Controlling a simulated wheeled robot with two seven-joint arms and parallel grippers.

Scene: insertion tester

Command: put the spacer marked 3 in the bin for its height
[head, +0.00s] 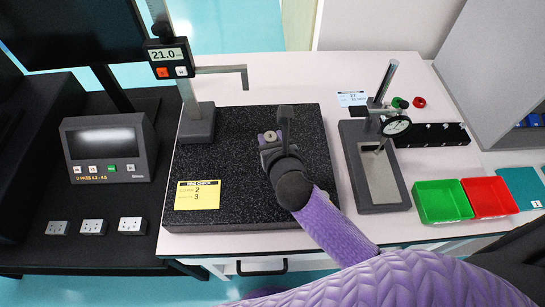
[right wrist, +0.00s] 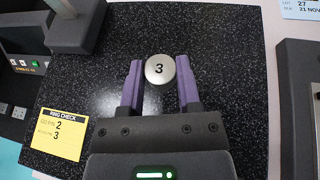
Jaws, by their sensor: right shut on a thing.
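The spacer marked 3 (right wrist: 160,69) is a round light-grey metal disc with a black 3 on its top face. In the right wrist view it sits between the two purple-padded fingers of my right gripper (right wrist: 160,82), which is shut on it. In the head view the spacer (head: 270,135) and my right gripper (head: 271,140) are over the middle of the black granite plate (head: 235,115). I cannot tell whether the spacer touches the plate. A green bin (head: 441,203) and a red bin (head: 489,198) stand side by side at the right, both empty. My left gripper is not in view.
A height gauge (head: 200,122) reading 21.0 stands at the plate's back left, its arm reaching over the plate. A yellow card (head: 198,195) lies on the plate. A dial indicator stand (head: 382,190) stands between plate and bins. A black rack (head: 430,135) lies behind the bins.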

